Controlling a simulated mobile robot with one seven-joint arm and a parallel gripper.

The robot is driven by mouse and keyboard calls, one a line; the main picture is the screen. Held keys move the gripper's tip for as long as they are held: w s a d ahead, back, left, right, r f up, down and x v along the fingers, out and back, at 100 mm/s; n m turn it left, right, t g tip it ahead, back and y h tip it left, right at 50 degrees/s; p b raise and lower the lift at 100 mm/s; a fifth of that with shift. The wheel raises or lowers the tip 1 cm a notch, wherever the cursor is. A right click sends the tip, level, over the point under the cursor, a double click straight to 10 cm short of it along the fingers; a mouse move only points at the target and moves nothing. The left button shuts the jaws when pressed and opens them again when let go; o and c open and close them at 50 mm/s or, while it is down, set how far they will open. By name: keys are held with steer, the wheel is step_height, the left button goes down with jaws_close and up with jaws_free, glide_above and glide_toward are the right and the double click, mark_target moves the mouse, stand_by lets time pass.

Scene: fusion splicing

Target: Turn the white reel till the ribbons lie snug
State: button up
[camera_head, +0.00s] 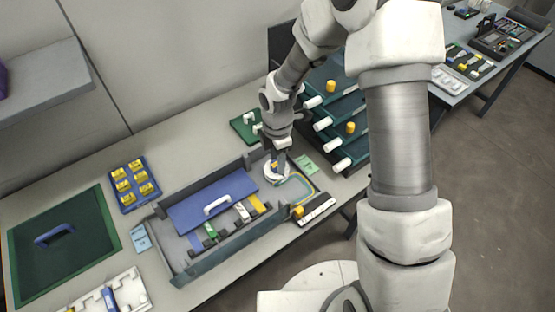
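The white reel (268,178) is a round disc at the right end of the grey case (183,280). My gripper (276,170) points down over it, and its tip is at the reel's yellow middle. The fingers are too small and too close to the reel to show whether they are open or shut. The coloured ribbons (298,191) lie in a loop to the right of the reel, with yellowish and blue-green lines along the case's right end. Part of the reel's far side is hidden by my gripper.
A blue panel with a white handle (216,205) fills the case's left part, with small connectors in front. A teal shelf stack (352,128) with white rolls stands close behind right. A blue tray with yellow pieces (135,185) and a green mat (85,262) lie left.

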jaws_close()
steer(key=shift+m, duration=0.4)
steer(key=m+b, duration=0.1)
steer(key=m, duration=0.2)
steer(key=shift+m, duration=0.4)
steer(key=m+b, duration=0.2)
steer(key=m, duration=0.3)
steer(key=m+b, duration=0.1)
steer(key=m, duration=0.5)
steer(key=shift+s+m, duration=0.1)
steer(key=shift+m, duration=0.3)
steer(key=m, duration=0.5)
steer(key=shift+a+b, duration=0.1)
steer(key=shift+b, duration=0.25)
steer(key=shift+m, duration=0.4)
